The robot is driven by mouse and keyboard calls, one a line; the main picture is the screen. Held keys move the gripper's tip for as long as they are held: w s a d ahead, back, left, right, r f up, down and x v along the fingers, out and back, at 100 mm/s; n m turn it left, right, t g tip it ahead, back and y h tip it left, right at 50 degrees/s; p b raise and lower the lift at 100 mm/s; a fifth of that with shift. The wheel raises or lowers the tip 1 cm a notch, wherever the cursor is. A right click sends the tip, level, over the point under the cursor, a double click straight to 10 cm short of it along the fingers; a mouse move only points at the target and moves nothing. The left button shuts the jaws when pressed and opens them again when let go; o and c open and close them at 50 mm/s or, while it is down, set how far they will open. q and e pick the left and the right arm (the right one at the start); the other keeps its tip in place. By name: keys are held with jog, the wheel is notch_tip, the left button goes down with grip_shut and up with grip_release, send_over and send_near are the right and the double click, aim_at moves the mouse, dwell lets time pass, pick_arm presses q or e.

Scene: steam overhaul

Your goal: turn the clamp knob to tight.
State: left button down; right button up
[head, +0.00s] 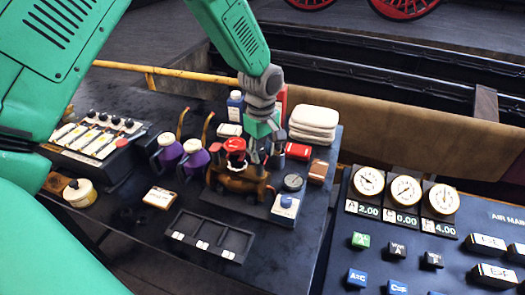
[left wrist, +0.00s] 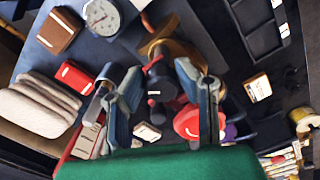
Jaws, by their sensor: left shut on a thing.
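My left gripper (head: 266,163) reaches down from above onto the brass valve body (head: 238,182) on the dark bench. In the left wrist view, its two grey fingers stand on either side of a dark knob (left wrist: 164,87) with small red marks. The left gripper (left wrist: 163,98) is shut on this knob, which I take to be the clamp knob. In the head view the fingers hide most of the knob. A red handwheel (head: 235,146) sits beside the fingers on the same valve; it also shows in the left wrist view (left wrist: 188,122). My right gripper is not in view.
Folded pale cloths (head: 313,124), a red box (head: 298,151) and a round gauge (head: 293,182) lie right of the valve. Purple jugs (head: 193,155) stand left. A gauge panel (head: 405,215) stands at the right.

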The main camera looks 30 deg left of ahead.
aim_at(261, 149)
pick_arm(q)
jog(key=shift+w+a, duration=0.25)
jog(key=shift+a, duration=0.45)
jog(key=shift+s+d+f, duration=0.15)
jog(key=shift+d+f, duration=0.05)
jog(key=shift+d, duration=0.05)
dwell(0.7)
jog(key=c, duration=1.3)
grip_release()
jog(key=shift+c, duration=0.2)
jog(key=shift+o, duration=0.7)
jog(key=shift+w, duration=0.2)
notch_tip(261, 149, up, 12)
jog(key=shift+f, duration=0.15)
jog(key=shift+w, duration=0.1)
